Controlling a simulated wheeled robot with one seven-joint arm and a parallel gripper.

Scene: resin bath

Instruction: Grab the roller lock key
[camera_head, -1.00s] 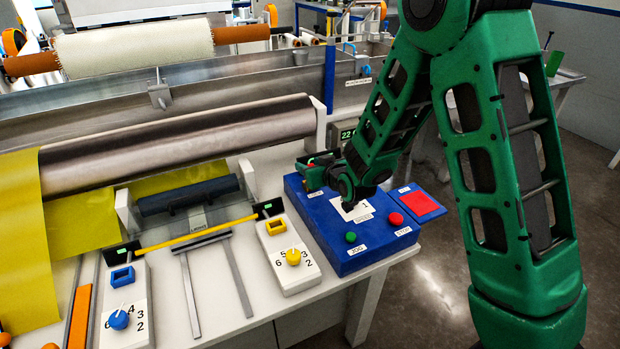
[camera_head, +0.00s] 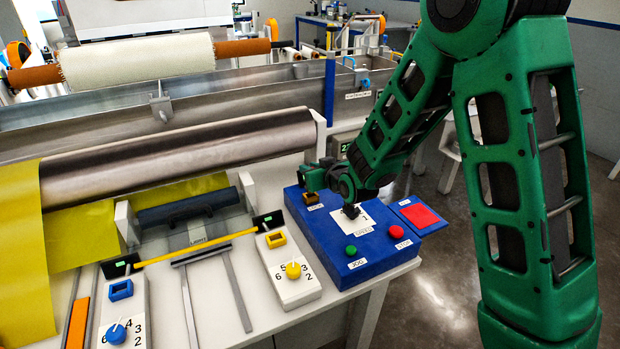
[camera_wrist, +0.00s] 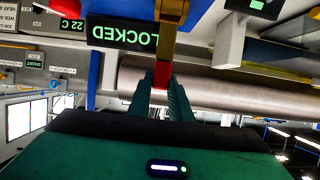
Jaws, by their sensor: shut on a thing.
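The wrist view is upside down and shows my gripper (camera_wrist: 163,95) with its green fingers closed on a small red piece (camera_wrist: 160,72), which I take as the roller lock key. A brass-coloured piece (camera_wrist: 166,35) lies in line just past the red piece; I cannot tell whether they are joined. In the head view my gripper (camera_head: 312,181) is over the back left of the blue control box (camera_head: 340,262), by a brown lock socket (camera_head: 314,200). The held key is hidden there. A display (camera_wrist: 122,33) reads LOCKED in green.
The blue box also carries a black speed knob (camera_head: 351,211), a green button (camera_head: 351,251) and a red button (camera_head: 396,232). A steel roller (camera_head: 180,155) lies behind. A white dial block (camera_head: 290,290) stands left of the box.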

